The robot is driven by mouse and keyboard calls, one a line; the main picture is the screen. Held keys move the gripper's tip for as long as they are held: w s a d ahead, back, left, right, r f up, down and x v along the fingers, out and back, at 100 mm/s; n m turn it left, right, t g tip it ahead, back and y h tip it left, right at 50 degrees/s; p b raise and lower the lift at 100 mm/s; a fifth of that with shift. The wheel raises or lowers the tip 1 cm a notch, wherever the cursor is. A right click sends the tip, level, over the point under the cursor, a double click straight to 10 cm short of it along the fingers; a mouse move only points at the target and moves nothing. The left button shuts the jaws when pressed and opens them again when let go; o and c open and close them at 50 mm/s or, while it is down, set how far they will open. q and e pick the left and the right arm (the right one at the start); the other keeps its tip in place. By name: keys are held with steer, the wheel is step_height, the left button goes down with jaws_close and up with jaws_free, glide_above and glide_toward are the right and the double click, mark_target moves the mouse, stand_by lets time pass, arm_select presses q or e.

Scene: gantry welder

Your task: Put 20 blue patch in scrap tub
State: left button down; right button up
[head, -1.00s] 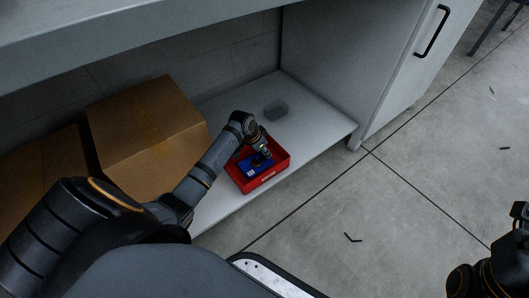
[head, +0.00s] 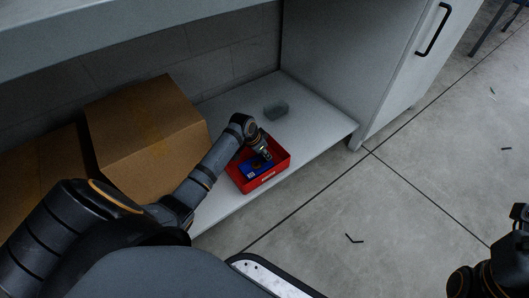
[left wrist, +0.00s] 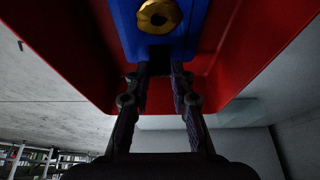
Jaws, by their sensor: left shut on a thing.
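A blue block-like piece (head: 251,171) with a pale label is in a red tub (head: 274,178) on the low shelf. It also shows in the left wrist view (left wrist: 190,40), with a gold round part on its face. I take it as the blue patch; no number is readable. My left gripper (head: 265,156) reaches down into the tub. In the left wrist view its fingertips (left wrist: 160,70) are closed in at the near end of the blue piece, where a small dark part lies between them. Of my right arm only dark links show at the lower right edge.
A large cardboard box (head: 150,135) stands left of the tub, with another (head: 45,185) beside it. A small grey block (head: 277,110) lies behind the tub on the shelf (head: 315,122). A cabinet panel (head: 340,70) bounds the shelf at right. The floor in front is mostly clear.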

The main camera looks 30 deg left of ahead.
arm_select(q)
steer(key=shift+f, duration=0.3)
steer(key=c, duration=1.1)
jaws_free()
steer(key=v, duration=1.2)
